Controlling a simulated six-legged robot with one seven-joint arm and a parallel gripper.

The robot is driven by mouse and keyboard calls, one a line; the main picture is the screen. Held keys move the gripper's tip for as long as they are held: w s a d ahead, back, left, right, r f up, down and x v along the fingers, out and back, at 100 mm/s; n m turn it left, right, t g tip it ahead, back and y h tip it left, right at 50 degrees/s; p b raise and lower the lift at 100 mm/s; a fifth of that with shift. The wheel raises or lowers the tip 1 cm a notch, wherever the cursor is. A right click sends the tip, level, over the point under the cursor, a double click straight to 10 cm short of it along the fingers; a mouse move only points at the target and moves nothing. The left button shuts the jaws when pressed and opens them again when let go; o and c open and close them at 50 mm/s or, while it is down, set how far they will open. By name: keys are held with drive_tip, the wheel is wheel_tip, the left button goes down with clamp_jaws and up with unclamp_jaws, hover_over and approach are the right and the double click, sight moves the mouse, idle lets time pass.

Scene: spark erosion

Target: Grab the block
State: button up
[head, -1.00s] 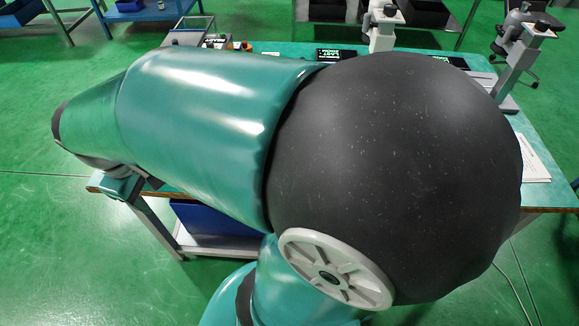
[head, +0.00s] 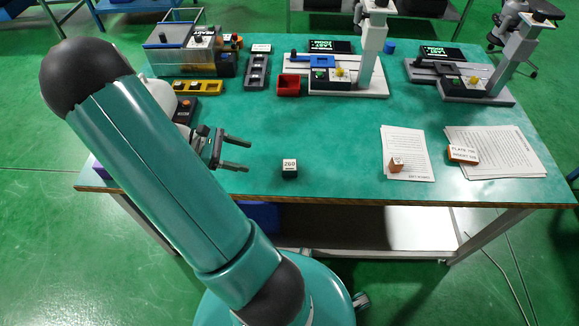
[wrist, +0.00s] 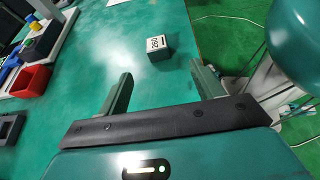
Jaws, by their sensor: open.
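A small dark block with a white top marked 260 (head: 289,169) sits on the green table near its front edge. It also shows in the wrist view (wrist: 158,48), beyond my fingertips and between their lines. My gripper (head: 240,154) is open and empty, to the left of the block and apart from it. In the wrist view both fingers (wrist: 161,70) are spread with bare table between them.
Papers (head: 495,152) with an orange-edged label plate (head: 463,154) lie at right. A red bin (head: 289,86), a white-based stand (head: 350,88), a grey-based stand (head: 480,95) and a clear-sided box (head: 185,52) stand at the back. The table's middle is clear.

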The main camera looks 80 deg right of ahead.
drive_tip(key=shift+s+d+f+g, duration=0.3)
drive_tip(key=shift+s+d+f, duration=0.15)
drive_tip(key=shift+s, duration=0.15)
approach(289, 164)
drive_tip(key=x, duration=0.4)
drive_tip(key=shift+s+a+r, duration=0.1)
drive_tip(key=shift+a+r, duration=0.05)
drive_tip(key=shift+a, duration=0.1)
drive_tip(key=shift+f+x, duration=0.15)
drive_tip(key=shift+x, duration=1.3)
drive_tip(key=shift+f+x, duration=0.1)
drive_tip(key=shift+x, duration=1.4)
drive_tip(key=shift+d, duration=0.1)
drive_tip(key=c, duration=1.3)
clamp_jaws()
drive_tip(key=shift+r, duration=0.15)
